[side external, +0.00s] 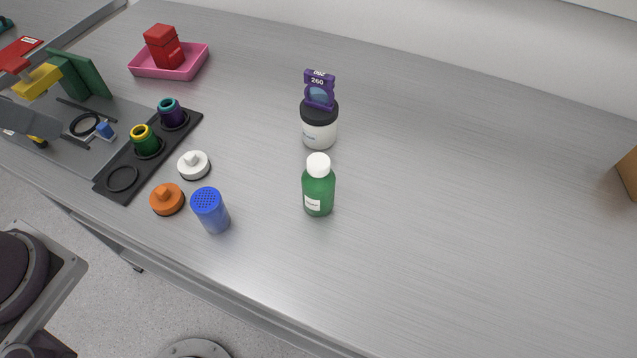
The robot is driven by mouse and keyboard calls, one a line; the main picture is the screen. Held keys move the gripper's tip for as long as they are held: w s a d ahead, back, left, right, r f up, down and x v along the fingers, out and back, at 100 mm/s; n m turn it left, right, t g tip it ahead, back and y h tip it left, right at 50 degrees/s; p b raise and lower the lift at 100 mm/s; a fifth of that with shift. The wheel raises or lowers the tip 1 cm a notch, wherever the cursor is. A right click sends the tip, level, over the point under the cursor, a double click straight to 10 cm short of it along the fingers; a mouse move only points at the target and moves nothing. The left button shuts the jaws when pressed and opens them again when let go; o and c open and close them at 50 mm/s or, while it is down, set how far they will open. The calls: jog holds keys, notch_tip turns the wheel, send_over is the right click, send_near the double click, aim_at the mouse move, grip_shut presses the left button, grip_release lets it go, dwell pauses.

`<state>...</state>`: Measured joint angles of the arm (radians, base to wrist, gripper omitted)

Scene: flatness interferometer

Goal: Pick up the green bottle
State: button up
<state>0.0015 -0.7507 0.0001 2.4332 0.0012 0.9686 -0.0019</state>
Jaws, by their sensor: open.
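The green bottle (318,192) stands upright on the metal bench, near the middle of the side external view. It has a white cap and a small white label. A white jar (319,133) with a black lid stands just behind it, with a clear gap on the bench between their bases. A purple block marked 260 (319,90) sits on the jar's lid. My gripper is not seen in this view, and nothing touches the bottle.
Left of the bottle stand a blue perforated-top cylinder (211,211), an orange knobbed disc (167,199) and a white knobbed disc (193,165). A black holder (121,191) carries ringed cups. A pink tray (196,70) holds red parts. The bench right of the bottle is clear.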

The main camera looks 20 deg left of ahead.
jog(key=w+d+r+n+g+h, duration=0.2)
jog(key=w+d+n+g+h, duration=0.2)
jog(key=w+d+n+h, duration=0.5)
jog(key=w+d+r+n+g+h, duration=0.1)
jog(key=w+d+n+g+h, duration=0.45)
jog(key=d, duration=0.85)
jog(key=n+t+y, duration=0.1)
jog(key=n+t, duration=0.1)
send_near(332, 194)
jog(key=d+f, duration=0.1)
jog(key=s+d, duration=0.1)
jog(key=shift+d+f+g, duration=0.25)
jog(key=shift+d+f, duration=0.35)
jog(key=shift+f, duration=0.1)
jog(key=shift+m, duration=0.25)
jog(key=x, duration=0.6)
jog(key=shift+w+d+r, duration=0.2)
jog(key=shift+w+d, duration=0.15)
jog(key=shift+d, duration=0.1)
grip_shut()
